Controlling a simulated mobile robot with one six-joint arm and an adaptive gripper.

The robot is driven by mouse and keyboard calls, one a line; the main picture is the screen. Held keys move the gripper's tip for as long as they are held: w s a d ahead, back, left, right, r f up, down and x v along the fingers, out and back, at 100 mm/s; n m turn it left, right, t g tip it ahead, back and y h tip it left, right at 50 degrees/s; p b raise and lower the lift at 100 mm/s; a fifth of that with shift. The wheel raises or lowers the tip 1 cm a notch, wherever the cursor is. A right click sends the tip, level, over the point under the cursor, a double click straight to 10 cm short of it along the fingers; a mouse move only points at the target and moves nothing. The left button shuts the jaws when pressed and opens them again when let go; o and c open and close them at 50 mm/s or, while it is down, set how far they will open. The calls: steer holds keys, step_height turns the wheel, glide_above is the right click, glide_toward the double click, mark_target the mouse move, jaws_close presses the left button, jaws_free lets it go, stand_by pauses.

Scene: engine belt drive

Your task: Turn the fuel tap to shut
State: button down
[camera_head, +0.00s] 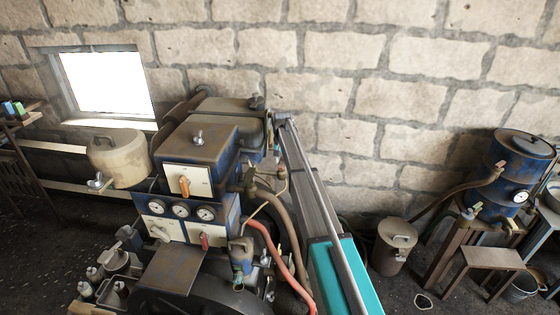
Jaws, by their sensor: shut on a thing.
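My arm reaches in from the lower right, and its far end is by the right side of the blue engine (200,140). My gripper (271,130) is small and dark there, pointing down beside the engine's top tank (225,112). It is shut on a small part at the engine's side, which fits the fuel tap; the jaws and the arm hide most of it. I cannot tell the angle of the tap's handle. A thin pipe and a small brass fitting (282,173) show just below the gripper.
The engine front has an orange lever (184,186), a red lever (204,241) and several gauges (181,210). A red hose (285,262) runs close by my arm. A beige tank (118,160) stands left, a blue drum (505,170) right. A stone wall is behind.

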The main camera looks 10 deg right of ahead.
steer(key=shift+w, duration=0.15)
steer(key=shift+c, duration=2.4)
jaws_free()
